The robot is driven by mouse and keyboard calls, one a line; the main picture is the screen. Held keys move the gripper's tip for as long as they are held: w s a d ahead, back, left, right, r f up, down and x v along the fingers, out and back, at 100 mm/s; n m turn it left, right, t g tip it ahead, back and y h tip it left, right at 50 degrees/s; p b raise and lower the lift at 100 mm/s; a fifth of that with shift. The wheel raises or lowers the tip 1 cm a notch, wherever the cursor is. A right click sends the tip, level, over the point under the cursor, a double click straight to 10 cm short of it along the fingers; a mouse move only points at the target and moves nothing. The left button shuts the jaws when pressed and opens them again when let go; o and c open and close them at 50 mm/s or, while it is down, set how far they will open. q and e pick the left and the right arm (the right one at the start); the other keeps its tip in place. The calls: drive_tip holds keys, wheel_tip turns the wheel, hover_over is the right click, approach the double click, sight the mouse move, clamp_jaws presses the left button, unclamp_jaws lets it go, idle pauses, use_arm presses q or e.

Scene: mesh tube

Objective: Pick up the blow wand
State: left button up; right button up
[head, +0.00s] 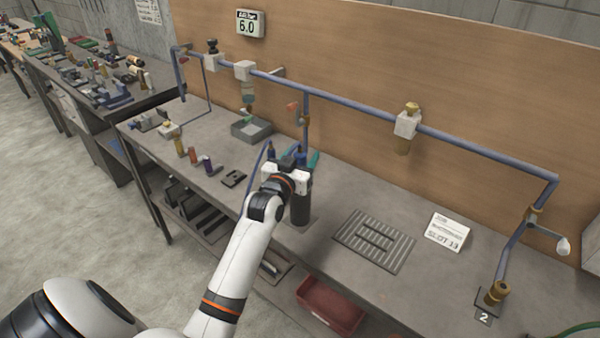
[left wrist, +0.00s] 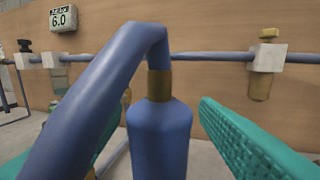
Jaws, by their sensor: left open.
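The blow wand (left wrist: 160,135) stands upright in the left wrist view, with a blue body, a brass collar and a thick blue bent tube that curves down to the left. My left gripper (head: 293,158) is open, with a green ribbed finger on each side of the wand. The right finger shows a gap to the wand's body; the left finger is partly hidden behind the tube. In the head view the gripper hides most of the wand, above a dark upright cylinder (head: 301,208) on the bench. My right gripper is not in view.
A blue pipe (head: 340,102) with fittings runs along the wooden back panel. A grey open box (head: 251,131) stands behind left. A slotted plate (head: 375,240) and a white sign (head: 447,232) lie to the right. A brass fitting (head: 497,291) stands at the right front.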

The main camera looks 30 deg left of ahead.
use_arm(q)
drive_tip(key=shift+w+a+f, duration=0.1)
drive_tip(key=shift+w+a, duration=0.1)
drive_tip(key=shift+w, duration=0.7)
drive_tip(key=shift+s, duration=0.1)
drive_tip(key=shift+c, duration=0.5)
clamp_jaws()
